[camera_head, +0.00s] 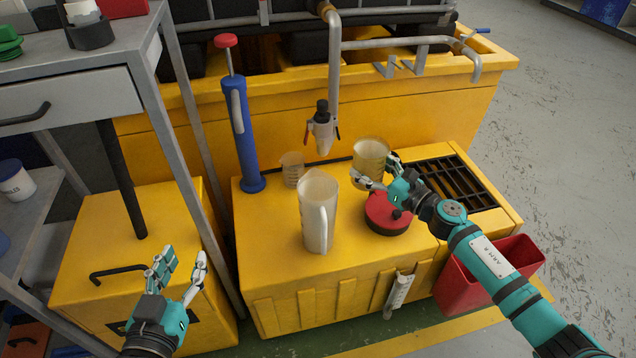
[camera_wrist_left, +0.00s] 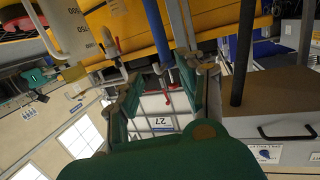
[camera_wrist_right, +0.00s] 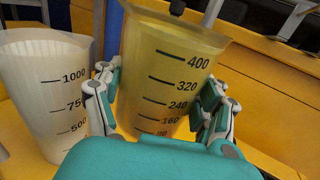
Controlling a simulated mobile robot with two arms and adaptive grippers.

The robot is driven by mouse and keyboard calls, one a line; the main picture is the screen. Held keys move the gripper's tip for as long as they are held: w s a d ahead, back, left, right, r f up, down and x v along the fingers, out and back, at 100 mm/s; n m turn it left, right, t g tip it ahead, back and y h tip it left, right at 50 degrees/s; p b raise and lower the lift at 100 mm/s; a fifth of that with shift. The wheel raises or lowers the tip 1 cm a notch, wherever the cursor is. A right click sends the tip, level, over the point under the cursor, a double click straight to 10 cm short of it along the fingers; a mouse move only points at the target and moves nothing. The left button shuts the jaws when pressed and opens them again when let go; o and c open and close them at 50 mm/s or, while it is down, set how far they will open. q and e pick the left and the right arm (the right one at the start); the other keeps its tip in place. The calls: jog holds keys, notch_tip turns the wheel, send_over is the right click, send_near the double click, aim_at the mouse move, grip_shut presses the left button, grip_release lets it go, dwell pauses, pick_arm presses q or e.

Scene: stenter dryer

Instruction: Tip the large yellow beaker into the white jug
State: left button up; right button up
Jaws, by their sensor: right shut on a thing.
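The large yellow beaker (camera_head: 371,156) is held in my right gripper (camera_head: 375,176), whose fingers close on its two sides. In the right wrist view the beaker (camera_wrist_right: 170,65) fills the middle, with marks up to 400, and looks slightly tilted. It is above the yellow bench, to the right of the white jug (camera_head: 317,212). The jug stands upright on the bench, handle toward me; it also shows at the left of the right wrist view (camera_wrist_right: 45,95). My left gripper (camera_head: 180,258) is open and empty, left of the bench.
A small clear beaker (camera_head: 291,168) stands behind the jug. A blue pump (camera_head: 242,130) stands at the bench's left end. A tap (camera_head: 322,130) hangs behind the jug. A red-topped round item (camera_head: 387,214) sits below my right gripper. A grey shelf (camera_head: 75,90) is at left.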

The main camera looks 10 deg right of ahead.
jog(key=shift+r, duration=0.3)
pick_arm(q)
jog(key=s+a+f+g+y+p, duration=0.1)
jog(key=s+a+f+g, duration=0.1)
jog(key=f+g, duration=0.3)
jog(key=shift+s+f+p, duration=0.35)
jog(key=shift+s+f, duration=0.55)
jog(key=shift+f, duration=0.1)
pick_arm(e)
jog(key=shift+r, duration=0.8)
jog(key=shift+s, duration=0.1)
